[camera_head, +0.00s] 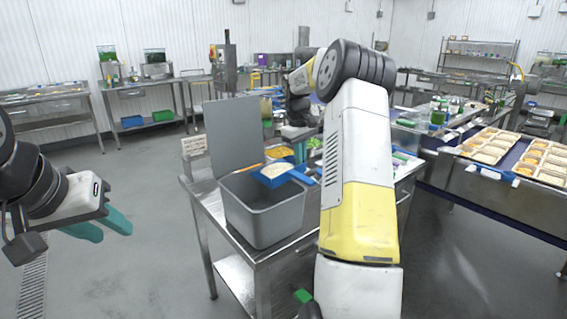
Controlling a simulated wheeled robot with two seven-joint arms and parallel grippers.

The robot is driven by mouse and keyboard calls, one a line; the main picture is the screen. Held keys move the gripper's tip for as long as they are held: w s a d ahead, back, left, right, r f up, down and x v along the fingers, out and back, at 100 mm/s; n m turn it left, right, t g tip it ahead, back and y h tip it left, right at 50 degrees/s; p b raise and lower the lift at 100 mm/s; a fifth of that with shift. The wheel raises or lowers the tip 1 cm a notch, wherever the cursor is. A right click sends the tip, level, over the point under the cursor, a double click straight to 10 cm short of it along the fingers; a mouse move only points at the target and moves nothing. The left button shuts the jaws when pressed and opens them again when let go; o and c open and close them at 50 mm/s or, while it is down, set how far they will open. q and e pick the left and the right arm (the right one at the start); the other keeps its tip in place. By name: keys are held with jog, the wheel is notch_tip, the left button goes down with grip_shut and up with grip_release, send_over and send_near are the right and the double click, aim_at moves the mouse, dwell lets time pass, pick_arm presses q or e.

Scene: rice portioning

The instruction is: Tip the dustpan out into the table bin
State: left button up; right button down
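The blue dustpan (269,180) holds a pale heap that looks like rice (274,170). It shows at the far right rim of the grey table bin (262,217); I cannot tell whether it rests there or is held above. Its handle side runs right, toward my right arm. The bin is open at the top, and its inside looks empty where it shows.
A grey upright panel (235,133) stands behind the bin. The bin stands on a steel table (203,198), with an orange-filled container (279,152) behind it. A conveyor with food trays (486,148) is at right. The floor at left is clear.

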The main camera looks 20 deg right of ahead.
jog(key=shift+s+a+r+t+h, duration=0.1)
jog(key=shift+a+r+t+h, duration=0.15)
jog(key=shift+r+h, duration=0.45)
jog(key=shift+s+a+r+t+h, duration=0.1)
jog(key=shift+r+t+h, duration=0.3)
jog(key=shift+r, duration=0.45)
jog(key=shift+s+a+r+t+h, duration=0.1)
jog(key=shift+a+r+t+h, duration=0.1)
jog(key=shift+r+h, duration=0.55)
jog(key=s+a+r+t+h, duration=0.2)
jog(key=a+r+h, duration=0.2)
jog(key=a+h, duration=0.2)
jog(key=s+a+r+t+h, duration=0.2)
jog(key=a+r+h, duration=0.2)
jog(key=a+h, duration=0.2)
jog(key=shift+s, duration=0.35)
jog(key=shift+a+r+t, duration=0.1)
jog(key=shift+t, duration=0.25)
dwell(0.5)
